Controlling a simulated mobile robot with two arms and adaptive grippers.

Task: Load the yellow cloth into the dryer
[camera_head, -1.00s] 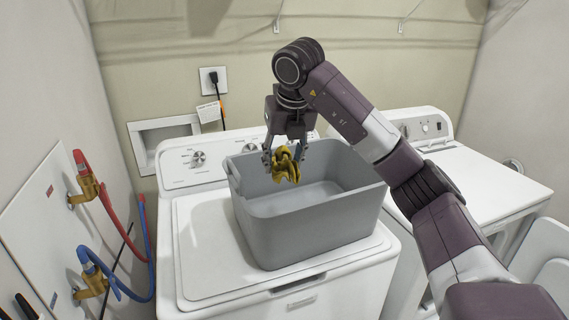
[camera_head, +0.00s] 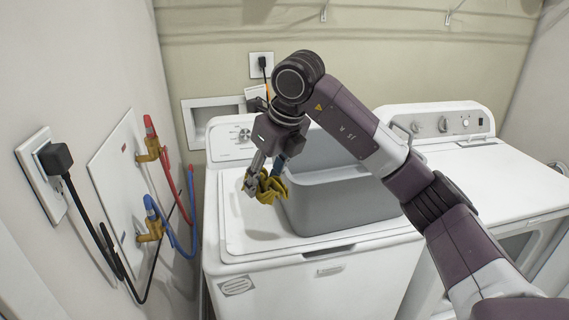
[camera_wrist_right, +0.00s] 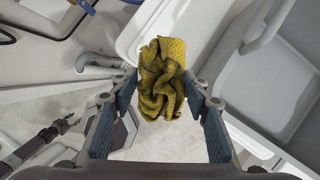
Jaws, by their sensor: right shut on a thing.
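The yellow cloth (camera_head: 268,188) is crumpled and hangs from my right gripper (camera_head: 261,172), just left of the grey basket. In the right wrist view, the cloth (camera_wrist_right: 160,82) is pinched between the two fingertips of my right gripper (camera_wrist_right: 163,92). The right-hand white machine (camera_head: 490,185), which looks like the dryer, has a control panel at its back. Part of its front (camera_head: 515,255) shows below the top; my arm covers some of it. What looks like my left gripper (camera_wrist_right: 66,124) is small at the lower left of the right wrist view; its opening is unclear.
The grey basket (camera_head: 345,205) stands on the white top-loading washer (camera_head: 260,240), close to the cloth. Red and blue hoses with brass valves (camera_head: 150,150) and a plugged-in black cord (camera_head: 55,160) line the left wall.

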